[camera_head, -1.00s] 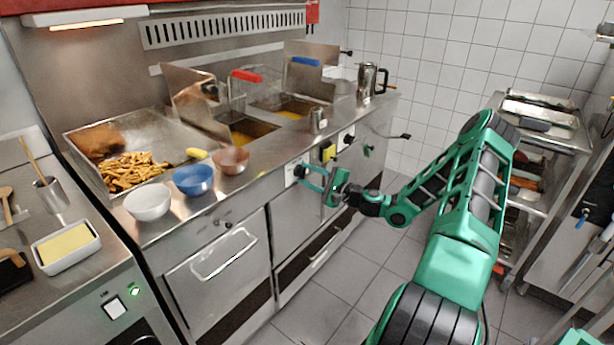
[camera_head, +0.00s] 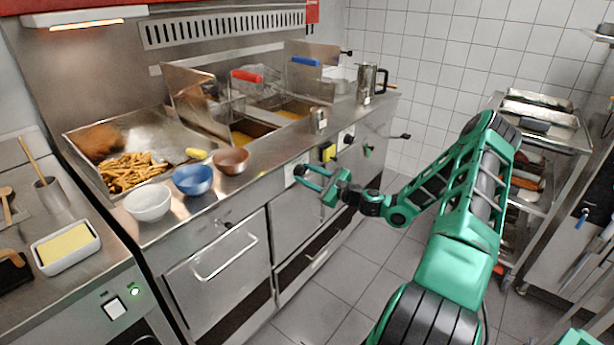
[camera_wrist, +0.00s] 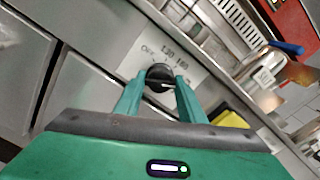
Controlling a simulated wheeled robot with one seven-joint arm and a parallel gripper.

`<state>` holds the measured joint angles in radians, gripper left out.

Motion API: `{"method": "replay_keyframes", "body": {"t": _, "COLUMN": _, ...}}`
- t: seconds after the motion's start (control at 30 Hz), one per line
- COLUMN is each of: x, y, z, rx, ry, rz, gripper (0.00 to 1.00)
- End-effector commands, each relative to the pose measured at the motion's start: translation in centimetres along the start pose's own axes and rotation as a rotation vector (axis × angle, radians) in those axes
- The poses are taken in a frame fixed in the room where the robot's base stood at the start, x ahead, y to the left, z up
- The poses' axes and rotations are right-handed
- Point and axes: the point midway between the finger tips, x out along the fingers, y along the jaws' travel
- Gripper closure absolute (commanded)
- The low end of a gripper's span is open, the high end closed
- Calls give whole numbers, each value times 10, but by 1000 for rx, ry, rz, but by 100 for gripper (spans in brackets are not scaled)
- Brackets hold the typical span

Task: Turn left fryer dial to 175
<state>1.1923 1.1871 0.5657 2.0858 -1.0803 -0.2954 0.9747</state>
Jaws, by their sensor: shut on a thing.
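The left fryer dial is a black round knob (camera_wrist: 158,76) on a pale plate, seen at the centre of the wrist view. Its printed marks include OFF, 130 and 160; other marks are hidden or too small to read. My gripper (camera_wrist: 158,84) has one finger on each side of the knob and is shut on it. In the head view my gripper (camera_head: 301,178) reaches the fryer's front panel from the right, and its fingers mostly cover the dial. The dial's exact setting cannot be read.
A yellow switch (camera_head: 329,152) and another black dial (camera_head: 348,138) sit on the panel to the right. Door handles (camera_head: 223,257) stick out below. Bowls (camera_head: 193,180) stand on the counter above. Open floor lies in front.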

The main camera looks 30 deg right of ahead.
Motion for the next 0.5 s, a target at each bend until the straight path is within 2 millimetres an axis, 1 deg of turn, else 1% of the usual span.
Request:
{"method": "replay_keyframes", "body": {"t": 0.03, "x": -2, "y": -4, "z": -6, "rx": -1, "ry": 12, "rz": -8, "gripper": 86}}
{"method": "replay_keyframes", "body": {"t": 0.37, "x": -2, "y": -4, "z": -6, "rx": -1, "ry": 12, "rz": -8, "gripper": 86}}
{"method": "replay_keyframes", "body": {"t": 0.4, "x": -2, "y": -4, "z": -5, "rx": -1, "ry": 11, "rz": -8, "gripper": 57}}
{"method": "replay_keyframes", "body": {"t": 0.43, "x": -2, "y": -4, "z": -5, "rx": -1, "ry": 11, "rz": -8, "gripper": 50}}
{"method": "replay_keyframes", "body": {"t": 0.47, "x": -2, "y": -4, "z": -5, "rx": -1, "ry": 10, "rz": -7, "gripper": 48}}
{"method": "replay_keyframes", "body": {"t": 0.5, "x": -2, "y": -3, "z": -4, "rx": 0, "ry": 8, "rz": -6, "gripper": 48}}
